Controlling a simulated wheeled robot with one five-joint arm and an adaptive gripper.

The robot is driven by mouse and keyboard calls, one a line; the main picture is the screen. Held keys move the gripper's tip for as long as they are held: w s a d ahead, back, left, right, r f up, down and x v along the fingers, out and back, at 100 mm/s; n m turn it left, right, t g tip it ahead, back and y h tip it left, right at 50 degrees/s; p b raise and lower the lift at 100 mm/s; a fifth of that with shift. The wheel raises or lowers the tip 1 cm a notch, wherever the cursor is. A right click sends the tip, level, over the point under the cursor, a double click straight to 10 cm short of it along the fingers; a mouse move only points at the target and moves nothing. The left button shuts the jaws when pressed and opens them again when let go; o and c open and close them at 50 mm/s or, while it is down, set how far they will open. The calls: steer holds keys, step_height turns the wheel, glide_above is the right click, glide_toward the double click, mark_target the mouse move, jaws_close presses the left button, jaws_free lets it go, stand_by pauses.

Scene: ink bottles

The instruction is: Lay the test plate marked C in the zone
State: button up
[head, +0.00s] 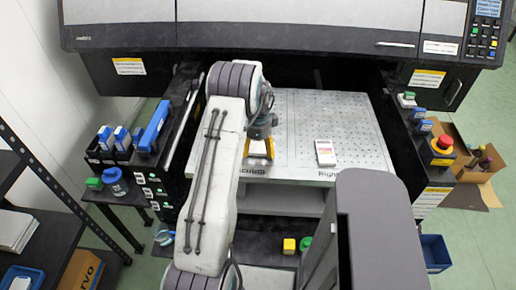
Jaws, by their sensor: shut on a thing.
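My gripper (258,150) is low over the front left part of the perforated printer bed (290,120). Its yellow fingers are shut on a small pale thing, mostly hidden; it may be a test plate, but I cannot read any letter on it.
Blue-and-white bottles (122,138) stand in a black holder at left, beside a blue box (154,125). A red emergency button (445,141) is at right. The printer body (270,25) spans the back. The bed's right and rear parts are clear.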

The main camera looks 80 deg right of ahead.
mark_target(258, 150)
steer(key=o, duration=1.2)
steer(key=shift+r, duration=0.1)
step_height(258, 150, up, 12)
steer(key=shift+a+f+b, duration=0.1)
steer(key=shift+b, duration=0.4)
